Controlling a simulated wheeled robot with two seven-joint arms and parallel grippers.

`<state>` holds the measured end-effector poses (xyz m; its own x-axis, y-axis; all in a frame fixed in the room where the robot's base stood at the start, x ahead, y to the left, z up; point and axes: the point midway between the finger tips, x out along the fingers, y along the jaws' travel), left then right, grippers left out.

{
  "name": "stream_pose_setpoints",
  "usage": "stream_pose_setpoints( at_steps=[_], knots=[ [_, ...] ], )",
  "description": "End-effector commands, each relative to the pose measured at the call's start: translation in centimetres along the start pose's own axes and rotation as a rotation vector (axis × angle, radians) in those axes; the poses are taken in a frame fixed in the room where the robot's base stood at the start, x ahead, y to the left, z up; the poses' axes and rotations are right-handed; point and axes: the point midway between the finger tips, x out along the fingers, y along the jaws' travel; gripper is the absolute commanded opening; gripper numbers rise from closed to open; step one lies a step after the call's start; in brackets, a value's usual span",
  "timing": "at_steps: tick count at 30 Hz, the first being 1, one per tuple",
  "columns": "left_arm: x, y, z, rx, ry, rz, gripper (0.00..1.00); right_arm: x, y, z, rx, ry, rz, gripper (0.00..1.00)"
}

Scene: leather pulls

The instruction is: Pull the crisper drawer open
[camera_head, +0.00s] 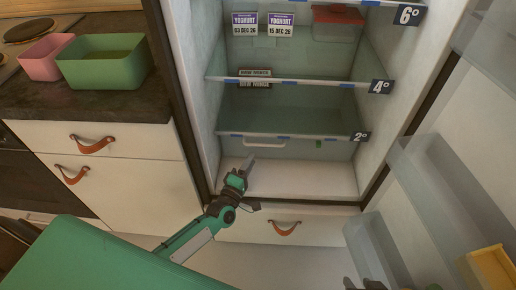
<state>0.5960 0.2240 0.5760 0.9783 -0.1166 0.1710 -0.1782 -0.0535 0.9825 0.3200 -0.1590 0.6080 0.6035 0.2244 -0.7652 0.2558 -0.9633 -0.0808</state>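The crisper drawer (300,149) is a clear-fronted bin low in the open fridge, under the shelf marked 2°. It looks shut. Its pale bar handle (265,143) is left of the middle of its front. My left gripper (249,163) reaches up over the fridge's bottom ledge, its tip just below and left of the handle, apparently apart from it. The finger gap is too small to make out. Dark parts of my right gripper (364,284) show at the bottom edge, mostly cut off.
The fridge door (445,190) stands open at the right, with clear bins and a yellow box (493,267). A drawer with a leather pull (285,228) lies under the fridge. A counter (95,104) at the left holds a pink tub (44,62) and a green tub (103,65).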

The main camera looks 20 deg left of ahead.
Motion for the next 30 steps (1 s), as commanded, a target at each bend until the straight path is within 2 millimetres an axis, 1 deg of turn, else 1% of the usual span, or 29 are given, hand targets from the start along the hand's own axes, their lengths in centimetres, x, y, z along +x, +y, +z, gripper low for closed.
stream_pose_setpoints(
  at_steps=[1,3,6,9,15,23,24,26,27,29,30],
  knots=[
    [1.2,0.1,0.0,0.000,0.001,0.003,0.32,0.2,-0.1,0.0,-0.001,0.008,-0.003,0.36],
    [2.5,0.0,0.1,0.000,0.000,0.002,0.32,0.3,-0.3,0.0,-0.001,0.018,-0.008,0.36],
    [4.1,0.0,0.0,-0.001,0.000,0.002,0.32,0.5,-0.5,-0.2,-0.002,0.036,-0.014,0.36],
    [5.3,0.0,0.0,0.000,0.000,0.000,0.32,0.6,-0.7,-0.2,-0.002,0.049,-0.018,0.36],
    [6.5,0.0,0.1,-0.001,-0.001,-0.001,0.32,0.7,-0.9,-0.4,-0.001,0.066,-0.023,0.36],
    [6.5,0.0,0.1,-0.001,-0.001,-0.001,0.32,0.7,-0.9,-0.5,-0.002,0.072,-0.024,0.36],
    [6.5,0.0,0.0,-0.001,-0.001,-0.001,0.30,0.7,-0.9,-0.5,-0.002,0.072,-0.024,0.36],
    [6.5,0.0,0.0,-0.001,-0.001,-0.001,0.19,0.7,-0.9,-0.5,-0.003,0.071,-0.024,0.36],
    [6.5,0.0,0.0,-0.001,-0.001,-0.001,0.11,0.7,-0.9,-0.5,-0.003,0.070,-0.024,0.36],
    [6.5,0.0,0.0,0.000,-0.001,-0.001,0.00,0.7,-0.9,-0.4,-0.004,0.069,-0.023,0.36],
    [6.5,0.0,0.0,0.000,-0.001,-0.001,0.00,0.7,-0.9,-0.4,-0.004,0.068,-0.023,0.36]
  ],
)
